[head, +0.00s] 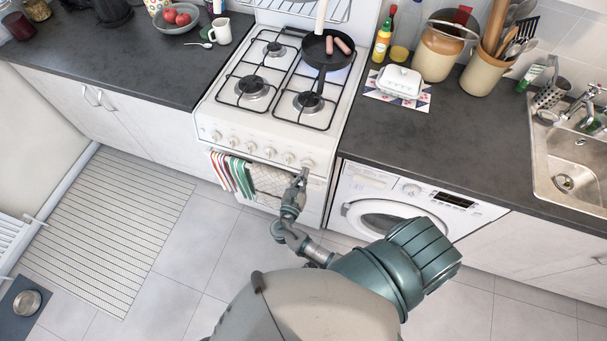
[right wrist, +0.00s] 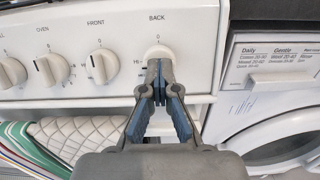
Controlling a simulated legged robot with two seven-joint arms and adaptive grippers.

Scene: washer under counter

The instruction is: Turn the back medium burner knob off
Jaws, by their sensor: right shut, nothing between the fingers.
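The stove (head: 225,115) has a row of white knobs along its front panel. In the right wrist view the knob under the label BACK (right wrist: 157,52) is the rightmost one. Its upper part shows under a 0 mark, and its lower part is hidden behind my fingers. My right gripper (right wrist: 160,66) is shut and empty, with its fingertips right in front of this knob. I cannot tell whether they touch it. In the head view my right gripper (head: 302,176) is at the right end of the knob row. My left gripper is not in view.
A FRONT knob (right wrist: 104,66) and an OVEN knob (right wrist: 50,69) sit to the left. Towels (head: 235,176) hang below the panel. The washer (head: 385,205) stands to the right. A black pan (head: 325,52) with sausages is on the back right burner.

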